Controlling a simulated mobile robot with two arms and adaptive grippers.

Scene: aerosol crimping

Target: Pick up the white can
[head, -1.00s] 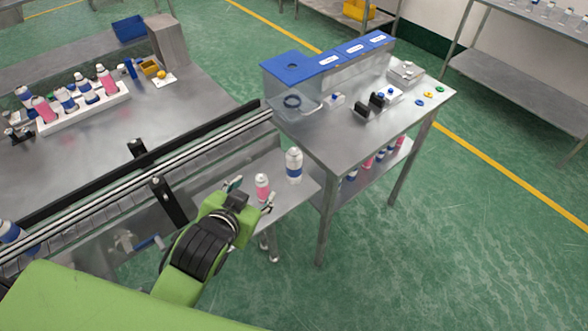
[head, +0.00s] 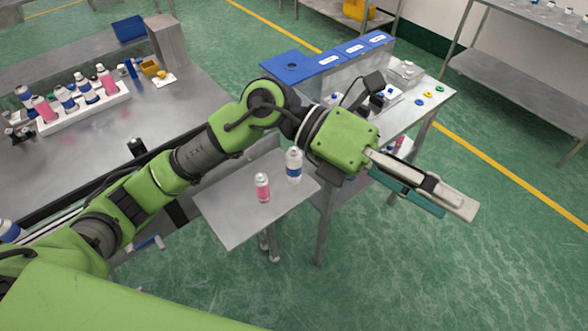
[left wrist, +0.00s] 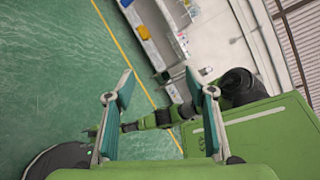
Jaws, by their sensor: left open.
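A white can with a blue band (head: 294,166) stands upright on a small metal side table (head: 232,215). A pink can with a white top (head: 262,188) stands upright beside it, to the left and nearer. My left gripper (head: 456,209) is open and empty, out to the right of the side table over the green floor, well away from both cans. Neither can is clear there. My right gripper does not show.
A taller metal table (head: 420,105) with blue-lidded boxes (head: 328,61) stands behind my left wrist and is partly hidden by it. A conveyor runs at left, by a bench with a white rack (head: 90,108) of several cans. Green floor lies open at lower right.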

